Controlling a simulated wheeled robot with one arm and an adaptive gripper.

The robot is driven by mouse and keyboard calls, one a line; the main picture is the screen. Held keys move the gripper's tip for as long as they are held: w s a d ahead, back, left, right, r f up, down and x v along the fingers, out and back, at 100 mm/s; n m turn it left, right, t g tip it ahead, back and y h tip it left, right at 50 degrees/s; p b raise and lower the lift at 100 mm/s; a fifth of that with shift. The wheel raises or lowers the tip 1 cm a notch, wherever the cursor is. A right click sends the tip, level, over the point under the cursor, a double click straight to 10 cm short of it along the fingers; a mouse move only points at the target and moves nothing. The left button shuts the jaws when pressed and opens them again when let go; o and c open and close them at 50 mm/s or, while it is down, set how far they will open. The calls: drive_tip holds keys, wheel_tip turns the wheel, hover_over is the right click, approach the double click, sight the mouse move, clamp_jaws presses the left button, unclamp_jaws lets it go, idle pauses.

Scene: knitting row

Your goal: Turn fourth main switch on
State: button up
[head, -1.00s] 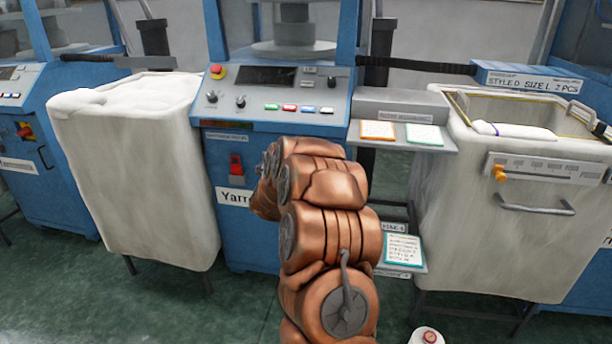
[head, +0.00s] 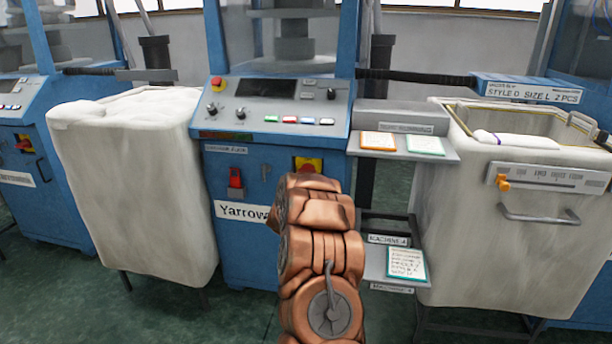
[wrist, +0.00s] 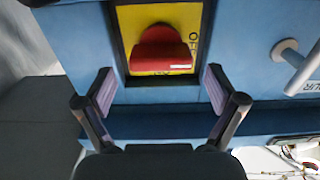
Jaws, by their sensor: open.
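The main switch is a red knob (wrist: 162,50) on a yellow plate (wrist: 190,25), set in the blue front of the middle machine. In the head view only the upper part of its yellow plate (head: 308,162) shows above my arm. My gripper (wrist: 160,92) is open and empty in the wrist view. Its two fingers are spread to either side, just below the knob in the picture, apart from it. In the head view my arm hides the gripper. The knob's on or off position cannot be read.
A red lever switch (head: 235,178) sits left on the same panel. A white bin (head: 135,185) stands left of the machine, and another white bin (head: 460,230) stands right. Small shelves with cards (head: 405,262) jut out beside the machine. A grey handle (wrist: 290,55) shows in the wrist view.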

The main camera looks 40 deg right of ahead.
drive_tip(key=shift+w+d+f, duration=0.1)
drive_tip(key=shift+w+d, duration=0.2)
drive_tip(key=shift+d, duration=0.15)
drive_tip(key=shift+x, duration=0.8)
drive_tip(key=c, duration=1.1)
